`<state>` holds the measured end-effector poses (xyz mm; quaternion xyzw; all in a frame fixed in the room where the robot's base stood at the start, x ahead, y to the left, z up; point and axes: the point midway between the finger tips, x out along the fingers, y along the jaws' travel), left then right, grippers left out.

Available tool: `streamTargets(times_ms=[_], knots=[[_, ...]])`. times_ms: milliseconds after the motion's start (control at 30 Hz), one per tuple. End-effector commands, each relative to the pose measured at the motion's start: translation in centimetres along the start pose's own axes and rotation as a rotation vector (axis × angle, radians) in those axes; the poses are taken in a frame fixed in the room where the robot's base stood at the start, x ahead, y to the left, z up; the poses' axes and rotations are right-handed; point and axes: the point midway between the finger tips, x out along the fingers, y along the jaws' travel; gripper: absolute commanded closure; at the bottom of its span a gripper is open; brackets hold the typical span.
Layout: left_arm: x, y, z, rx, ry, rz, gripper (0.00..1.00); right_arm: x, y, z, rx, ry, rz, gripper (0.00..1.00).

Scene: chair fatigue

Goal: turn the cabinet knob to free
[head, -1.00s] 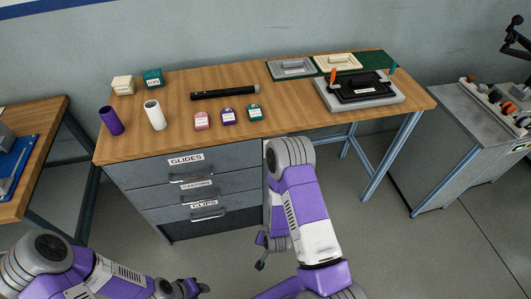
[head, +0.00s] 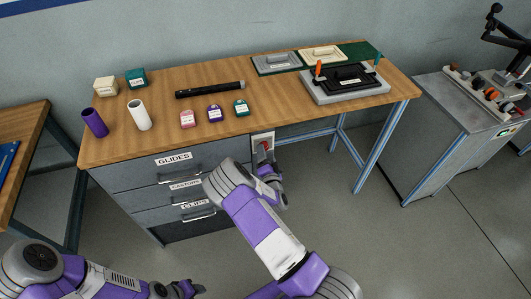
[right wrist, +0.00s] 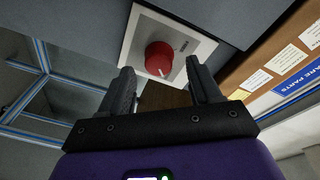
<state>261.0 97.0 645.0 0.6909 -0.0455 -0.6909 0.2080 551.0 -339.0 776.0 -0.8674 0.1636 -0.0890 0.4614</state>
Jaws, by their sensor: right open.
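The red cabinet knob (right wrist: 159,58) sits on a pale square plate (right wrist: 194,48) on the cabinet in the right wrist view. A small white mark shows on its rim; the label on the plate is too blurred to read. In the head view the knob (head: 264,147) is at the cabinet's right end, below the tabletop. My right gripper (head: 266,162) is just in front of it. In the right wrist view its open fingers (right wrist: 160,68) point toward the knob, one on each side, with no clear contact. My left gripper (head: 190,288) is low at the left, its jaw state unclear.
The wooden workbench (head: 300,105) overhangs the knob. Drawers labelled GLIDES, CASTORS and CLIPS (head: 170,177) are left of it, with protruding handles. Blue bench legs (head: 367,160) stand to the right, with open space under the bench.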

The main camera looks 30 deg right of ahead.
Motion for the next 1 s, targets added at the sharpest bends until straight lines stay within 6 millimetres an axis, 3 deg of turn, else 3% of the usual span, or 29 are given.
streamTargets(times_ms=[200, 467, 833, 1000], knots=[[0.3, -0.1, 0.0, 0.000, 0.000, 0.000, 0.57, 1.7, 0.1, 0.1, -0.002, -0.001, 0.001, 0.37], [0.3, -0.1, 0.0, 0.000, 0.000, 0.000, 0.57, 1.8, 0.1, 0.0, -0.002, -0.002, 0.003, 0.37], [0.3, -0.1, 0.0, 0.000, 0.000, 0.000, 0.57, 1.8, 0.1, 0.0, -0.002, -0.001, 0.003, 0.93], [0.4, -0.1, 0.0, 0.000, 0.000, 0.000, 0.57, 1.8, 0.1, 0.0, -0.009, 0.000, 0.002, 0.93]])
